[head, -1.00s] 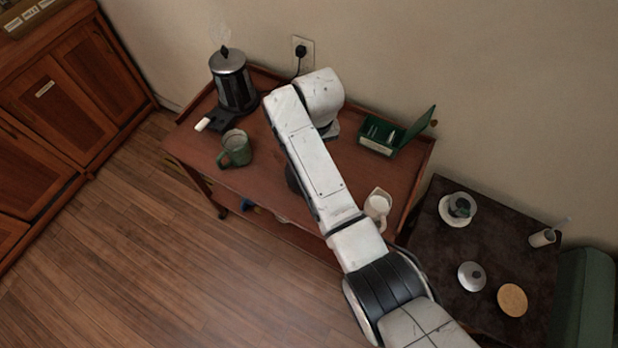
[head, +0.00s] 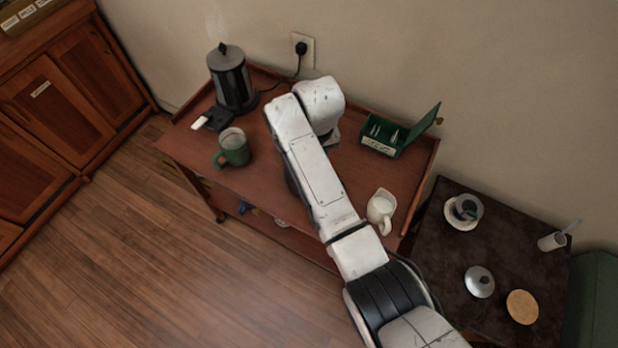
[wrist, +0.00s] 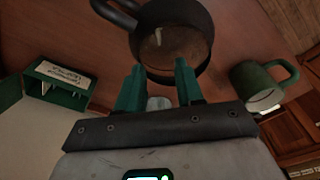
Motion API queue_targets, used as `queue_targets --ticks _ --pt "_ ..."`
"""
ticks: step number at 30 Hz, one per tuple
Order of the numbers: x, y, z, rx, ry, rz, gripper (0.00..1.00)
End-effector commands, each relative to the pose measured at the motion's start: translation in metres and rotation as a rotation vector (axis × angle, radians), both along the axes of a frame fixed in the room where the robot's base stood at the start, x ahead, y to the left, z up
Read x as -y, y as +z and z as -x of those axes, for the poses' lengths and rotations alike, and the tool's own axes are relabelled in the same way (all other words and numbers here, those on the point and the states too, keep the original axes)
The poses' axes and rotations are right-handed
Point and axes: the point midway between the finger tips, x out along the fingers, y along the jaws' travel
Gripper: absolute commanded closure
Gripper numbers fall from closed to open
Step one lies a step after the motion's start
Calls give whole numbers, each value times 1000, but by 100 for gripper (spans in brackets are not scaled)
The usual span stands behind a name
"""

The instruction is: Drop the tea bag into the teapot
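A dark round pot with a looped handle, which I take as the teapot (wrist: 150,52), lies just beyond my fingertips in the wrist view. It is open at the top with brown inside and a small pale mark I cannot identify. In the head view my arm hides it. My gripper (wrist: 158,80) has its two green fingers apart. A small pale thing shows low between them; I cannot tell what it is. I cannot make out a tea bag for sure. A green box (head: 378,148) with its lid up holds small pale items; it also shows in the wrist view (wrist: 62,98).
A green mug (head: 234,150) and a kettle (head: 231,82) stand on the left of the trolley (head: 200,155). A white jug (head: 381,208) is at its right front. The dark side table (head: 440,265) holds a silver lid (head: 480,283), a cup on a saucer and a coaster.

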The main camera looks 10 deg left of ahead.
Motion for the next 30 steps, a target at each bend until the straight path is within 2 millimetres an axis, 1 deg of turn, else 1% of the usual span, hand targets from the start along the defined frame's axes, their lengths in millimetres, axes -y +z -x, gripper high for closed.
queue_targets --ticks 7,11,14,21,24,27,30 --pt "0 1 0 0 0 0 63" --pt "0 9 0 2 0 -1 63" --pt "1 24 2 4 0 -2 63" --pt "3 70 7 5 0 -2 63" --pt "4 86 9 3 0 -1 63" --pt "5 98 10 3 0 -1 63" --pt "5 104 11 1 0 0 63"
